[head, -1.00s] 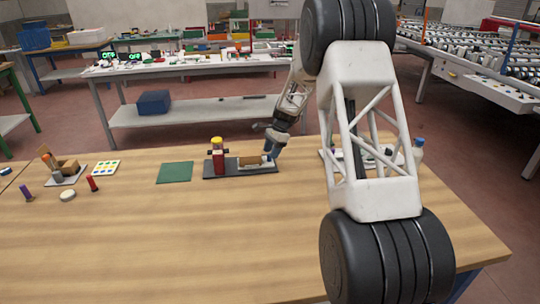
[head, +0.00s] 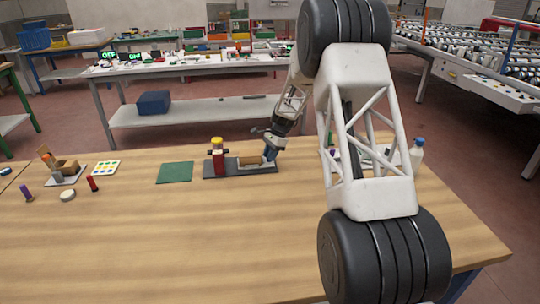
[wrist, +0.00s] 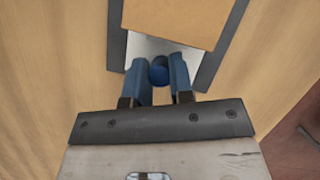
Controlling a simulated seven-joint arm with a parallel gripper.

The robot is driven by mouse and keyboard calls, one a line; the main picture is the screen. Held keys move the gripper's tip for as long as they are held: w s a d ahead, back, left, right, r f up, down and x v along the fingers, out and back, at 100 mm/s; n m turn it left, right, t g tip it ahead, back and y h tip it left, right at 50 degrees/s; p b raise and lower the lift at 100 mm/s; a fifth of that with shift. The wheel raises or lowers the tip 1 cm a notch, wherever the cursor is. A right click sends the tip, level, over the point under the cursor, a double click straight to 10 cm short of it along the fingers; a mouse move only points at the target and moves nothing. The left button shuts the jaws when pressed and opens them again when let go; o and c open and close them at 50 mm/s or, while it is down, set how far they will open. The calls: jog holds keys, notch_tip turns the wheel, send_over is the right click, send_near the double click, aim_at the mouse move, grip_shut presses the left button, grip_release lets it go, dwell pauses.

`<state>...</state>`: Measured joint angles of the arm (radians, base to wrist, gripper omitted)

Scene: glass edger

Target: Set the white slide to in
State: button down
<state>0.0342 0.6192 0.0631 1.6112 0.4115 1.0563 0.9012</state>
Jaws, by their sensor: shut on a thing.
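The white slide (wrist: 140,47) shows in the wrist view as a pale plate that comes out from under a tan block (wrist: 178,18), on a dark base. A dark blue knob (wrist: 158,72) stands at the slide's end. My gripper (wrist: 159,66) has its two blue fingers on either side of the knob, shut on it. In the head view my gripper (head: 269,153) is at the right end of the dark base (head: 225,173), beside the tan block (head: 251,160). The slide is mostly hidden there by the fingers and block.
A red post with a yellow top (head: 218,155) stands on the base's left part. A green mat (head: 175,172) lies to its left. A blue-capped bottle (head: 417,150) stands at the right, partly behind my arm. The front of the table is clear.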

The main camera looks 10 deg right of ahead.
aim_at(238, 163)
jog(key=a, duration=1.3)
jog(key=shift+a, duration=0.2)
jog(key=c, duration=1.1)
grip_release()
jog(key=shift+a, duration=0.1)
jog(key=shift+o, duration=0.5)
jog(key=shift+v, duration=4)
